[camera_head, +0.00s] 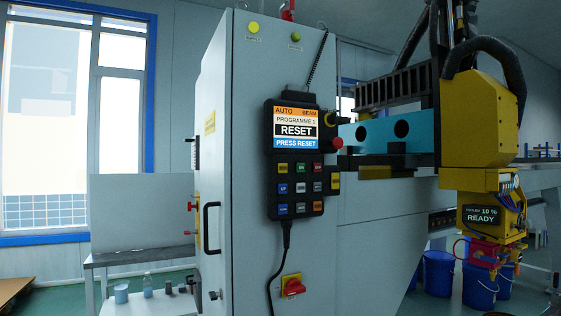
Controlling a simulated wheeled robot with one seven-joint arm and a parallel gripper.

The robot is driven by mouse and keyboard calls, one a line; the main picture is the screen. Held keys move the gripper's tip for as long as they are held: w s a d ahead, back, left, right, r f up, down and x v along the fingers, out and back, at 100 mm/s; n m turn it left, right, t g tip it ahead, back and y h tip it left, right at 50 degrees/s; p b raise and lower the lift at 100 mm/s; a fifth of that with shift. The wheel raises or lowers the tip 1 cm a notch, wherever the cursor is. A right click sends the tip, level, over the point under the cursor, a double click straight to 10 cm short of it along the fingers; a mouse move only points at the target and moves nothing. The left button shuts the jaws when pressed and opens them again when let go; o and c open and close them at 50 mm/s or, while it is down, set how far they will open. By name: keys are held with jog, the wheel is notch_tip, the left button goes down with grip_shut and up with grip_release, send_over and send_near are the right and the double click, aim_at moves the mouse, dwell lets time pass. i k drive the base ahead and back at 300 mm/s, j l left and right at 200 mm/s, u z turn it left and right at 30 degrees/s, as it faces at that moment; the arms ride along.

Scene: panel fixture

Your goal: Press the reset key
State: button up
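A black control pendant (298,160) hangs upright on the grey cabinet, near the middle of the head view. Its lit screen (296,128) reads "AUTO BEAM", "PROGRAMME 1", "RESET" and "PRESS RESET". The key labels are too small to read surely, so I cannot tell which is reset. My gripper is not in view.
A red knob (337,142) sits at the pendant's right edge. A cable hangs below it, beside a red rotary switch (292,287). The cabinet door has a black handle (211,227). A yellow machine head (480,120) hangs at right, above blue buckets (479,286).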

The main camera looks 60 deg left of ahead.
aim_at(282, 167)
jog(key=u, duration=2.6)
jog(key=i+j+z, duration=0.25)
jog(key=i+j, duration=0.15)
jog(key=j, duration=0.25)
jog(key=i+j+z, duration=0.1)
jog(key=j, duration=0.25)
jog(key=i+j+z, duration=0.15)
jog(key=i+j, duration=0.1)
jog(key=j, duration=0.1)
